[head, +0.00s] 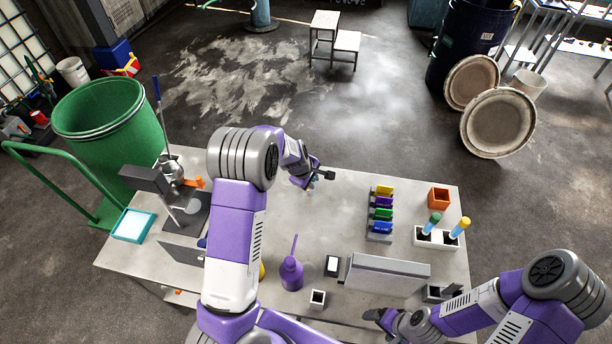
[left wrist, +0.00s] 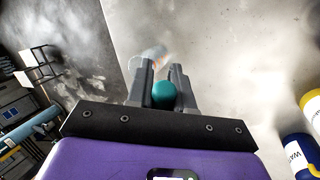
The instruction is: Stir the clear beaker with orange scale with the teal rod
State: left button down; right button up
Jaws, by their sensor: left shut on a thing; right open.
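My left gripper (head: 318,179) is over the far middle part of the table, and it also shows in the left wrist view (left wrist: 161,74). It is shut on the teal rod, whose rounded teal end (left wrist: 164,94) shows between the fingers. The clear beaker (left wrist: 151,54) with orange marks shows just past the fingertips in the left wrist view, partly hidden by them. In the head view the gripper mostly covers it. I cannot tell whether the rod's lower end is inside the beaker. My right gripper (head: 378,316) is open and empty near the front edge.
A rack of coloured blocks (head: 381,213), an orange box (head: 438,198) and a white holder (head: 437,238) stand to the right. A purple bottle (head: 291,274) and a grey panel (head: 388,272) are nearer. A stirrer stand (head: 172,185) and teal tray (head: 133,225) are left.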

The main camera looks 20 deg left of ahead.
pick_arm(q)
jog(key=s+d+r+p, duration=0.1)
jog(key=d+r+p, duration=0.1)
jog(key=d, duration=0.4)
jog(key=s+d+r+p, duration=0.2)
jog(key=d, duration=0.4)
jog(key=shift+s+d, duration=0.15)
jog(key=shift+d, duration=0.1)
dwell(0.4)
dwell(0.7)
notch_tip(320, 180, up, 5)
dwell(0.5)
jog(key=shift+f, duration=0.1)
dwell(0.7)
